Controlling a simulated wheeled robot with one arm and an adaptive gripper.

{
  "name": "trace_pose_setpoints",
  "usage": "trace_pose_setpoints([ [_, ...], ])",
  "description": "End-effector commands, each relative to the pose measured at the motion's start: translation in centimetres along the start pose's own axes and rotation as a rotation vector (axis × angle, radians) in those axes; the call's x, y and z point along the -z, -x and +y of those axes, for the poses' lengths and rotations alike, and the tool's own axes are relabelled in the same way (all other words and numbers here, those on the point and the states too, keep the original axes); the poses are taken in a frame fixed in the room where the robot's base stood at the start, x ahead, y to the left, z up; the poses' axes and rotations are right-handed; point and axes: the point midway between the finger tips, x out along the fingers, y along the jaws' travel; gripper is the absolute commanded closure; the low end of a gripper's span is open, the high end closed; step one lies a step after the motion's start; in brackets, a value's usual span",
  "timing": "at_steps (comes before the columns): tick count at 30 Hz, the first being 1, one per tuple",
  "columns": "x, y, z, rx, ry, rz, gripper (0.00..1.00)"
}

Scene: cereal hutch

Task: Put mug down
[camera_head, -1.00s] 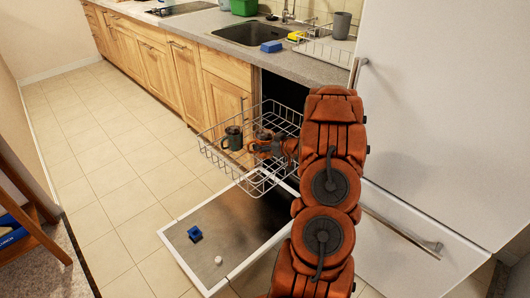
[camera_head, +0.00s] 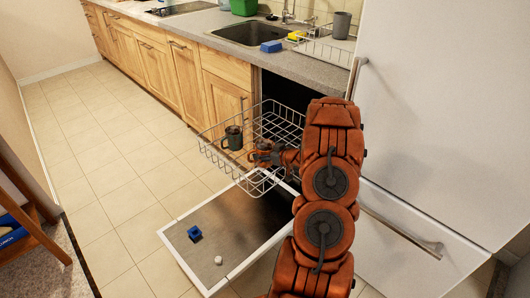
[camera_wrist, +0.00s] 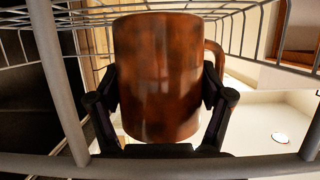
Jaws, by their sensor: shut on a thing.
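A brown, mottled mug (camera_wrist: 157,70) fills the middle of the wrist view, with its handle at the right. My gripper (camera_wrist: 160,88) is shut on it, one finger on each side. In the head view my gripper (camera_head: 262,154) is at the wire dish rack (camera_head: 215,156), within its outline, and the held mug is hard to make out there. Rack wires show around and in front of the mug in the wrist view; I cannot tell if the mug touches the rack floor.
The open dishwasher door (camera_head: 250,232) lies below the rack, with a blue item (camera_head: 194,233) and a white round piece (camera_head: 218,260) on it. The white fridge (camera_head: 440,110) stands close at the right. Tiled floor (camera_head: 125,170) is clear at the left.

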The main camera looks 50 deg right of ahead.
Motion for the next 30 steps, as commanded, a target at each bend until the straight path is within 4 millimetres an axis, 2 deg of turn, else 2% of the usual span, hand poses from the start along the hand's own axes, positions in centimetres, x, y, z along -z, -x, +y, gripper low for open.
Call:
trace_pose_setpoints([
  [13,-0.69,-0.31,0.05,-0.001,0.001,0.002,0.69],
  [14,-0.72,-0.31,0.03,-0.001,0.001,0.001,0.18],
  [15,-0.71,-0.31,0.03,-0.001,0.001,0.001,0.14],
  [19,-0.72,-0.31,0.02,-0.001,0.001,0.001,0.0],
  [30,-0.58,-0.25,0.01,0.0,0.001,0.001,0.0],
])
